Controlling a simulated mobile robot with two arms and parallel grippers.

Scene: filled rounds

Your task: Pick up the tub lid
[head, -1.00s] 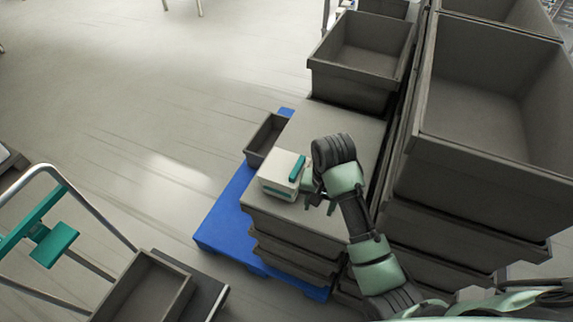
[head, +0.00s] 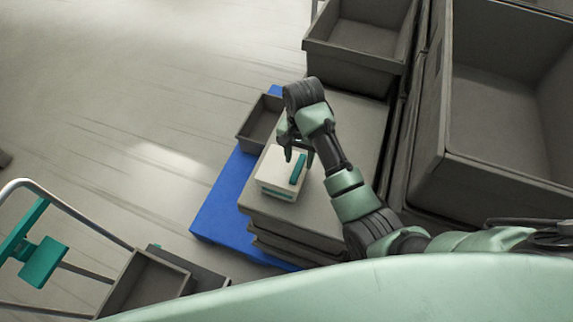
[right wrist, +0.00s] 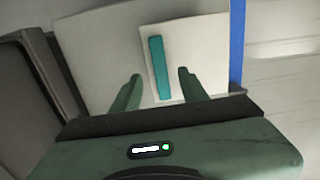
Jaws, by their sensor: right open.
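The tub lid (head: 274,165) is cream with a raised teal bar handle (head: 298,168). It sits on a small tub with a teal band (head: 275,193), on top of a stack of grey crates. My right gripper (head: 299,158) is open above the lid, by the far end of the handle. In the right wrist view, the handle (right wrist: 158,68) lies between and beyond the two fingertips (right wrist: 160,75), with the pale lid (right wrist: 196,52) around it. The fingers do not visibly touch the handle. My left gripper is out of view.
A small grey bin (head: 262,123) stands beside the stack on the blue pallet (head: 222,205). Large grey crates (head: 495,125) rise at the right, and another bin (head: 360,45) stands behind. A cart with a metal rail (head: 75,205) is at lower left. Open floor lies to the left.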

